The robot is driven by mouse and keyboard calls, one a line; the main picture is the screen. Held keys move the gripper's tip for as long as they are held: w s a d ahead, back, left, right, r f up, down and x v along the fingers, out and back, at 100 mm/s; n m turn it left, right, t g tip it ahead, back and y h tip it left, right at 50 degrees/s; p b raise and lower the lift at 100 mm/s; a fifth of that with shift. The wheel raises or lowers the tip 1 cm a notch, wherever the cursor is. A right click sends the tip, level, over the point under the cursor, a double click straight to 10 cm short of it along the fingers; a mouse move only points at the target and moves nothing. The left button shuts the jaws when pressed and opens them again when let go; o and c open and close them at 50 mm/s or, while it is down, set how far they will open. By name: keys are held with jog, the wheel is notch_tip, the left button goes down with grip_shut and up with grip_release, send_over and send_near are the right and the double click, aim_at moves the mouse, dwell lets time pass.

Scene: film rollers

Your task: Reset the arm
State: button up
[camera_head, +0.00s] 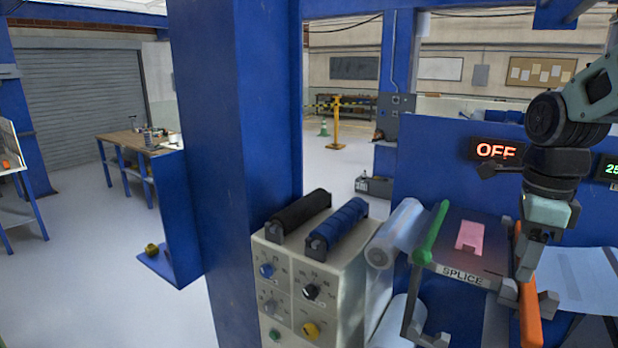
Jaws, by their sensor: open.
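My arm comes in from the right edge, and my gripper (526,270) points down over the right side of the splice table. Its jaws are open and sit close to an orange bar (529,315); I cannot tell whether they touch it. The splice table (463,275) carries a "SPLICE" label and a pink piece (470,238) lying on top. A green bar (432,232) runs along the table's left side. Part of the orange bar is hidden behind my gripper.
A control box (318,278) with knobs and two rollers, black (300,212) and blue (337,225), stands left of the splice table. A film roll (396,235) lies between them. A thick blue post (235,150) stands further left. A panel sign reads "OFF" (496,150).

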jog(key=s+a+f+n+b, duration=0.6)
jog(key=s+a+f+n, duration=0.3)
jog(key=n, duration=0.7)
jog(key=s+a+f+n+b, duration=0.6)
jog(key=s+a+f+n, duration=0.3)
jog(key=n, duration=0.7)
jog(key=shift+s+a+f+n+y+b, duration=0.35)
jog(key=shift+a+f, duration=0.4)
jog(key=shift+a, duration=0.3)
